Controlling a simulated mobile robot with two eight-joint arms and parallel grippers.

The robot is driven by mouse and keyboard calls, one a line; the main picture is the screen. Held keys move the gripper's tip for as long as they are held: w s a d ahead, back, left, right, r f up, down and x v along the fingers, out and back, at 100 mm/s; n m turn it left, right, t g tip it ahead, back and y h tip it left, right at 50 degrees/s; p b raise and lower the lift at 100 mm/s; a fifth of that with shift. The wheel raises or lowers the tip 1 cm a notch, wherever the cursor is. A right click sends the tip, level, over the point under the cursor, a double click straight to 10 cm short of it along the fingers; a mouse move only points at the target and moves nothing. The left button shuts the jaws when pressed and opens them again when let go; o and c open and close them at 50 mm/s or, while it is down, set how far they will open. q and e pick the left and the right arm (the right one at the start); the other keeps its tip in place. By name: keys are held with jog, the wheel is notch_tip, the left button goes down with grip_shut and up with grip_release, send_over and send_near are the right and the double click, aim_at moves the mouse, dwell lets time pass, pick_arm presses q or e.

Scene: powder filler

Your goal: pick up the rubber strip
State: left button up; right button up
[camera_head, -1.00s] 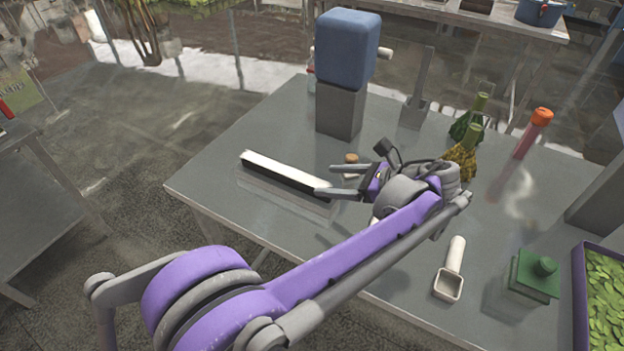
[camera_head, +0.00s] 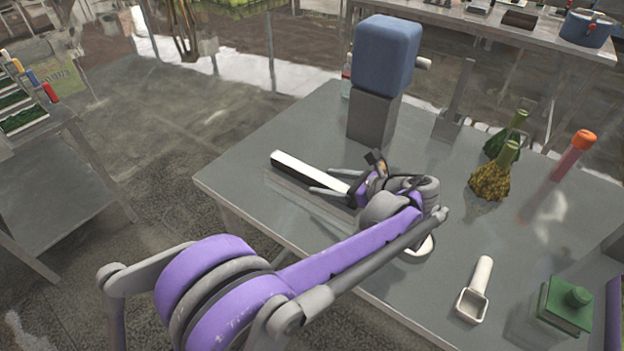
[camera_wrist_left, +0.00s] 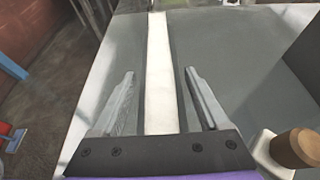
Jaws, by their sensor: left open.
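The rubber strip (camera_head: 300,167), a long white bar with a dark side, lies flat on the grey metal table (camera_head: 250,195), near its left edge. My left gripper (camera_head: 330,181) is open over the strip's near end. In the left wrist view the strip (camera_wrist_left: 160,70) runs lengthwise between the two spread fingers (camera_wrist_left: 160,75), with a gap on each side. I cannot tell how far the fingertips are above the table. The strip's near end is hidden behind the gripper. My right gripper is not in view.
A blue-topped grey block (camera_head: 384,55) stands behind the strip. A cork-topped white item (camera_wrist_left: 295,148) is close to the gripper's right.

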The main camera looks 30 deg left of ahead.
pick_arm(q)
jog(key=shift+a+f, duration=0.1)
jog(key=shift+a, duration=0.15)
jog(key=shift+d, duration=0.1)
grip_shut()
